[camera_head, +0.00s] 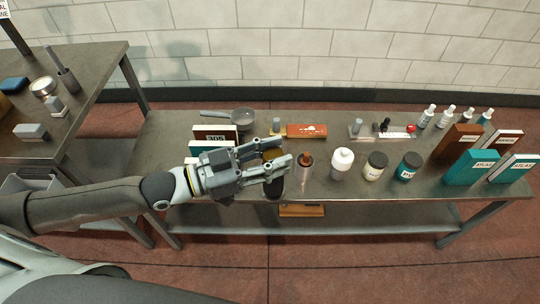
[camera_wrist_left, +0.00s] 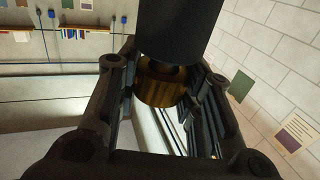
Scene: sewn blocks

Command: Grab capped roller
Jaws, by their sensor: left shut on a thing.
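My left gripper (camera_head: 282,166) is shut on a dark cylinder with an amber-gold part, which looks like the capped roller (camera_head: 274,187). In the head view it is at the table's front, left of centre, and the fingers hide its middle. In the left wrist view the roller (camera_wrist_left: 178,30) shows a wide black part at the top and a shiny gold part below, between the fingers of the left gripper (camera_wrist_left: 165,85). I cannot tell whether its lower end touches the table. My right gripper is not in view.
A copper-topped container (camera_head: 304,160) stands close right of the fingers. A white bottle (camera_head: 342,163), dark-lidded jars (camera_head: 376,166) and upright books (camera_head: 470,168) stand further right. A pan (camera_head: 243,119) and an orange box (camera_head: 306,130) are behind. The metal table (camera_head: 440,190) has bare room along its front right.

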